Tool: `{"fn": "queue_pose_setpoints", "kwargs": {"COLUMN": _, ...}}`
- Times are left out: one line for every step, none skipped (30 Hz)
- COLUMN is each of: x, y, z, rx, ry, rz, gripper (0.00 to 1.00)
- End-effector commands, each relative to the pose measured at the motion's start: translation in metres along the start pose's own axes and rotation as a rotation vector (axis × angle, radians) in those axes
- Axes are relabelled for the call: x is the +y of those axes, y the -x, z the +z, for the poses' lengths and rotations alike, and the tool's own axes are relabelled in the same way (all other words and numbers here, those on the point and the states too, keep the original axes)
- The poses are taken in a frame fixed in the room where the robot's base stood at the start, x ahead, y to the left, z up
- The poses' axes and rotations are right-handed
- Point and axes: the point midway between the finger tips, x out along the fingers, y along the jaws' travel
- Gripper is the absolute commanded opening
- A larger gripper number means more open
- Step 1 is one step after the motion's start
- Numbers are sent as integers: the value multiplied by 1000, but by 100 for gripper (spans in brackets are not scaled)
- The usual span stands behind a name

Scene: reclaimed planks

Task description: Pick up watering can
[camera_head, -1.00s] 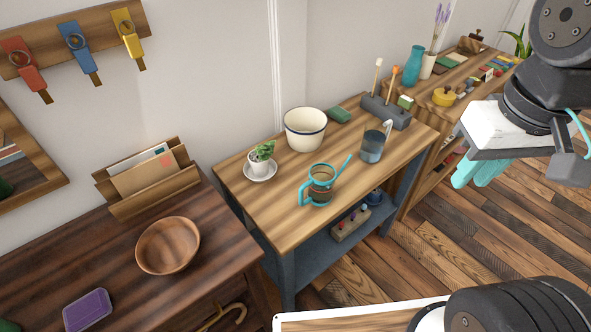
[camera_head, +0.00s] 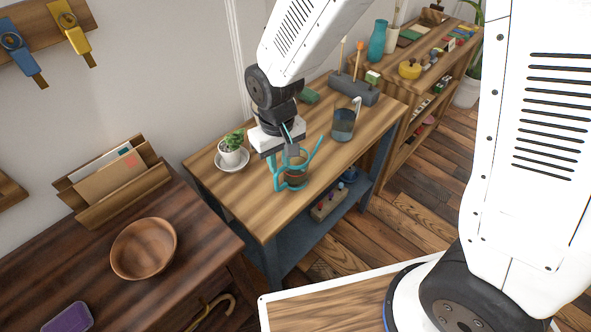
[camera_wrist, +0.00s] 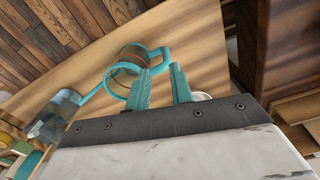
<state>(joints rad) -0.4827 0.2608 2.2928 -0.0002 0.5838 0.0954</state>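The watering can (camera_head: 297,180) is a small can with teal handle, rim and spout and a brownish body. It stands upright on the light wooden table, its handle to the left and spout to the upper right in the head view. It also shows in the wrist view (camera_wrist: 128,62), with its handle close to my fingertips. My gripper (camera_head: 277,168) is over the can's handle side. In the wrist view its two teal fingers (camera_wrist: 160,72) are apart with a gap between them, and nothing is clearly gripped. Whether the handle lies between the tips or just beyond them is unclear.
A potted plant on a saucer (camera_head: 232,162) stands left of my gripper. A glass jar (camera_head: 344,124) stands right of the can, near a grey holder (camera_head: 352,90). A wooden bowl (camera_head: 143,249) is on the dark table. My arm hides the cream pot's place.

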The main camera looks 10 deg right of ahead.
Motion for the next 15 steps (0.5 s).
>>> {"fn": "queue_pose_setpoints", "kwargs": {"x": -4, "y": -7, "z": -1, "rx": -5, "ry": 7, "rz": 0, "gripper": 22}}
{"fn": "queue_pose_setpoints", "kwargs": {"x": -5, "y": -10, "z": -2, "rx": -6, "ry": 9, "rz": 0, "gripper": 22}}
{"fn": "queue_pose_setpoints", "kwargs": {"x": -6, "y": -14, "z": -3, "rx": -5, "ry": 10, "rz": 0, "gripper": 22}}
{"fn": "queue_pose_setpoints", "kwargs": {"x": -6, "y": -17, "z": -3, "rx": -6, "ry": 11, "rz": 0, "gripper": 22}}
{"fn": "queue_pose_setpoints", "kwargs": {"x": -6, "y": -20, "z": -3, "rx": -7, "ry": 11, "rz": 1, "gripper": 22}}
{"fn": "queue_pose_setpoints", "kwargs": {"x": -6, "y": -25, "z": -3, "rx": -7, "ry": 11, "rz": 1, "gripper": 22}}
{"fn": "queue_pose_setpoints", "kwargs": {"x": -6, "y": -28, "z": -3, "rx": -7, "ry": 11, "rz": 0, "gripper": 22}}
{"fn": "queue_pose_setpoints", "kwargs": {"x": -6, "y": -32, "z": -3, "rx": -7, "ry": 10, "rz": 1, "gripper": 22}}
{"fn": "queue_pose_setpoints", "kwargs": {"x": -6, "y": -36, "z": -3, "rx": -7, "ry": 10, "rz": 1, "gripper": 22}}
{"fn": "queue_pose_setpoints", "kwargs": {"x": -6, "y": -40, "z": -3, "rx": -7, "ry": 10, "rz": 1, "gripper": 22}}
{"fn": "queue_pose_setpoints", "kwargs": {"x": -6, "y": -42, "z": -4, "rx": -6, "ry": 10, "rz": 0, "gripper": 22}}
{"fn": "queue_pose_setpoints", "kwargs": {"x": -6, "y": -47, "z": -4, "rx": -7, "ry": 10, "rz": 1, "gripper": 22}}
{"fn": "queue_pose_setpoints", "kwargs": {"x": -7, "y": -51, "z": -4, "rx": -8, "ry": 10, "rz": 1, "gripper": 22}}
{"fn": "queue_pose_setpoints", "kwargs": {"x": -7, "y": -56, "z": -5, "rx": -8, "ry": 10, "rz": 1, "gripper": 22}}
{"fn": "queue_pose_setpoints", "kwargs": {"x": -8, "y": -62, "z": -6, "rx": -8, "ry": 10, "rz": 1, "gripper": 22}}
